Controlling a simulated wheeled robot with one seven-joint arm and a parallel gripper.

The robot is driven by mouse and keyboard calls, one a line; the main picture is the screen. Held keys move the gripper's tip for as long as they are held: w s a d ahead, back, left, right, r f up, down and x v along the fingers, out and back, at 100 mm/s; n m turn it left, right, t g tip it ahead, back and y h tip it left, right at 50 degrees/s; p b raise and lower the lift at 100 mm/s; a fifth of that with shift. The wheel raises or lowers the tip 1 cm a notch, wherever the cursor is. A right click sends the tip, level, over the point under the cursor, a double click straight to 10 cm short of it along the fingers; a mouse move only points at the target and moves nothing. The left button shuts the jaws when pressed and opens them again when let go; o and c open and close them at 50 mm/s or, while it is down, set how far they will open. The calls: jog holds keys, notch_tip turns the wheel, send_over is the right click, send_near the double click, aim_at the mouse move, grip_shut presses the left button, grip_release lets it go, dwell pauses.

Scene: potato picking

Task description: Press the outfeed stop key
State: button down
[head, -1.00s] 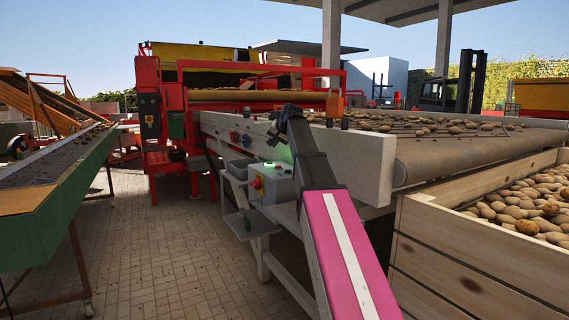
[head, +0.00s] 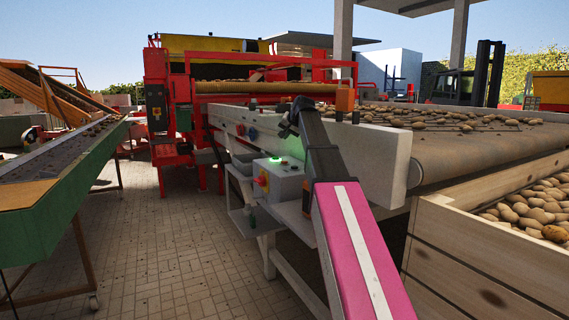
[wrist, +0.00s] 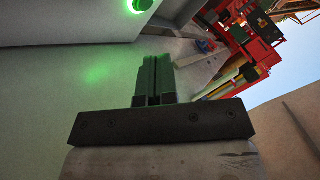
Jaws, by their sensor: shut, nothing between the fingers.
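A grey control box (head: 287,183) stands on a bracket at the side of the pale conveyor frame. A green-lit key (head: 275,159) is on its top, and a red knob on a yellow plate (head: 262,182) is on its left face. I cannot read which one is the stop key. In the wrist view a green-lit ring (wrist: 139,5) is cut by the top edge, with green glow on the surface below it. My gripper (wrist: 157,58) is shut and empty, its fingertips below that ring in the picture and apart from it.
The conveyor side beam (head: 365,158) runs behind my arm, with potatoes on the belt. A wooden crate (head: 470,262) of potatoes stands at the right. A green-sided conveyor (head: 50,230) is at the left. The paved floor (head: 165,245) between is clear.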

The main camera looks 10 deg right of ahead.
aim_at(284, 162)
jog(key=shift+f, duration=3.95)
jog(key=shift+f, duration=0.1)
jog(key=shift+f, duration=0.3)
jog(key=shift+f, duration=0.45)
jog(key=shift+r, duration=0.9)
